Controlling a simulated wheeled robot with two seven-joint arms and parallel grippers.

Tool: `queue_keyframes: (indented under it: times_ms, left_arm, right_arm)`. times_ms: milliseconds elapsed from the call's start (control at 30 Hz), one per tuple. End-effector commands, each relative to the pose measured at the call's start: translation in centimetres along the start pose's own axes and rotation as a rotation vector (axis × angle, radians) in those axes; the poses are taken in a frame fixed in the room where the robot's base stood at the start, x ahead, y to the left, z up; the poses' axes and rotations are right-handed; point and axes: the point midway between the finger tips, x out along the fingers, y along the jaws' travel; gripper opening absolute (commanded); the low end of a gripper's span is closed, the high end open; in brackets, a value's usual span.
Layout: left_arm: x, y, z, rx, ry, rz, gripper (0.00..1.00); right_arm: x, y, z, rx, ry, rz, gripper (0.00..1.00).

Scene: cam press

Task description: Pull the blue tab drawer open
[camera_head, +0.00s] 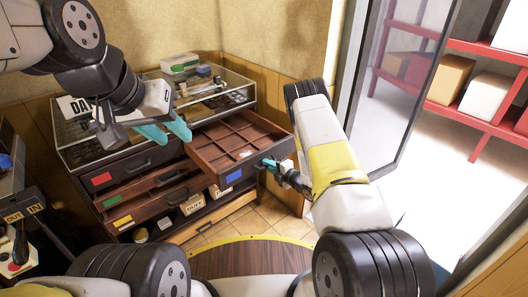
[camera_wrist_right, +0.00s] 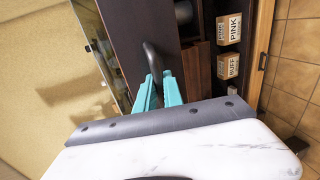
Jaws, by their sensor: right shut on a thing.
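The blue tab drawer (camera_head: 230,152) is pulled out from the upper right of the dark cabinet, showing its wooden compartments. Its blue tab (camera_head: 234,176) is on the front panel. My right gripper (camera_head: 268,163) is at the right part of that front, shut on the drawer handle. In the right wrist view the dark handle (camera_wrist_right: 152,58) runs between the teal fingertips (camera_wrist_right: 159,88). My left gripper (camera_head: 168,133) is empty, in front of the cabinet's glass top, with its teal fingers apart.
The cabinet (camera_head: 115,165) has red, green and yellow tab drawers on the left; the green one is slightly out. Boxes marked BUFF (camera_head: 194,203) and PINK (camera_wrist_right: 229,27) sit on shelves below. A glass door (camera_head: 385,80) stands right. A control box (camera_head: 18,240) is at left.

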Motion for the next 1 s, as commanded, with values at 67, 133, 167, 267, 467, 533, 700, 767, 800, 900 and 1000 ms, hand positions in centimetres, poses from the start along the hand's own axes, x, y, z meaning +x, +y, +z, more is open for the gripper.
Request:
queue_keyframes:
  times_ms: [67, 133, 167, 267, 467, 533, 700, 767, 800, 900, 1000]
  left_arm:
    - [0.0, 0.0, 0.0, 0.0, 0.0, 0.0, 0.36]
    - [0.0, 0.0, 0.0, 0.0, 0.0, 0.0, 0.36]
    - [0.0, 0.0, 0.0, 0.0, 0.0, 0.0, 0.36]
    - [0.0, 0.0, 0.0, 0.0, 0.0, 0.0, 0.36]
    - [0.0, 0.0, 0.0, 0.0, 0.0, 0.0, 0.36]
    - [0.0, 0.0, 0.0, 0.0, 0.0, 0.0, 0.36]
    - [0.0, 0.0, 0.0, 0.0, 0.0, 0.0, 0.36]
    - [0.0, 0.0, 0.0, 0.0, 0.0, 0.0, 0.36]
    - [0.0, 0.0, 0.0, 0.0, 0.0, 0.0, 0.36]
    - [0.0, 0.0, 0.0, 0.0, 0.0, 0.0, 0.36]
    - [0.0, 0.0, 0.0, 0.0, 0.0, 0.0, 0.36]
  right_arm:
    - [0.0, -0.1, 0.1, 0.0, -0.001, -0.003, 0.0]
    - [0.0, -0.1, 0.1, 0.0, -0.001, -0.003, 0.0]
    - [0.0, -0.1, 0.1, 0.0, -0.001, -0.003, 0.14]
    - [0.0, -0.1, 0.1, 0.0, -0.001, -0.003, 0.21]
    - [0.0, 0.0, 0.0, 0.0, -0.001, -0.001, 0.21]
    - [-0.1, -0.1, 0.1, 0.0, -0.001, -0.002, 0.21]
    - [-2.1, -0.1, 0.1, 0.0, -0.003, -0.003, 0.21]
    - [-3.2, -0.1, 0.2, 0.002, -0.004, -0.004, 0.21]
    - [-4.0, -0.1, 0.2, 0.001, -0.005, -0.003, 0.21]
    - [-5.6, -0.1, 0.1, 0.002, -0.003, -0.004, 0.21]
    - [-6.9, -0.1, 0.1, 0.001, -0.003, -0.003, 0.21]
